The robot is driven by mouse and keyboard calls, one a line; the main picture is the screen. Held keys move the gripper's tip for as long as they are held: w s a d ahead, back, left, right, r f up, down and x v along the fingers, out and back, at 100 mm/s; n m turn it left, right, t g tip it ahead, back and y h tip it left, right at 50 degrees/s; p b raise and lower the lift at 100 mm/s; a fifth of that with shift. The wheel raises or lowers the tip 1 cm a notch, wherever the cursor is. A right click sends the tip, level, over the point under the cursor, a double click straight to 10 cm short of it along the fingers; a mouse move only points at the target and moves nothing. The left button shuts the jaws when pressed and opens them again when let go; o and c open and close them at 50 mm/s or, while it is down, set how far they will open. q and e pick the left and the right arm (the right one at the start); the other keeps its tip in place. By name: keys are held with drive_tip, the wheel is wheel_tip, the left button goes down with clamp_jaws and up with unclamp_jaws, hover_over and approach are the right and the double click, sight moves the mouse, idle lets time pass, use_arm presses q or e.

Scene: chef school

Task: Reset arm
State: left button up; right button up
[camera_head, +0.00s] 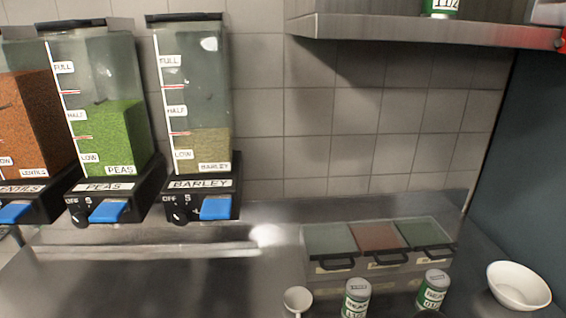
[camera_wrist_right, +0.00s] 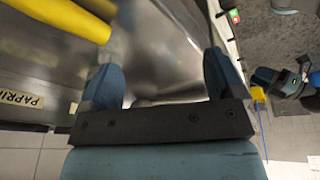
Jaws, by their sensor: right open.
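My right gripper (camera_wrist_right: 161,75) shows in the right wrist view. Its two blue-grey fingers are wide apart with nothing between them. A blurred grey metal surface lies beyond the fingers. The head view shows neither gripper clearly, and my left gripper is in neither view.
Lentils, peas (camera_head: 121,130) and barley (camera_head: 199,140) dispensers hang at the left. A three-part lidded container (camera_head: 375,240), a small cup (camera_head: 298,299), two cans (camera_head: 357,297) and a white bowl (camera_head: 519,286) occupy the counter. A shelf (camera_head: 430,28) juts out above. A yellow object (camera_wrist_right: 65,17) is near my right gripper.

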drive_tip(key=s+d+m+t+h, duration=0.1)
drive_tip(key=s+d+m, duration=0.2)
drive_tip(key=s+m, duration=0.45)
drive_tip(key=s+d+m+h, duration=0.1)
drive_tip(key=s+d+m, duration=0.25)
drive_tip(key=s, duration=0.65)
drive_tip(key=w+a+f+n+t+y+p, duration=0.1)
drive_tip(key=w+a+f+t+y+p, duration=0.1)
drive_tip(key=w+a+f+t+p, duration=0.4)
drive_tip(key=shift+w+a+f+t+y+p, duration=0.2)
drive_tip(key=shift+a+t+y+p, duration=0.3)
drive_tip(key=shift+t+p, duration=0.45)
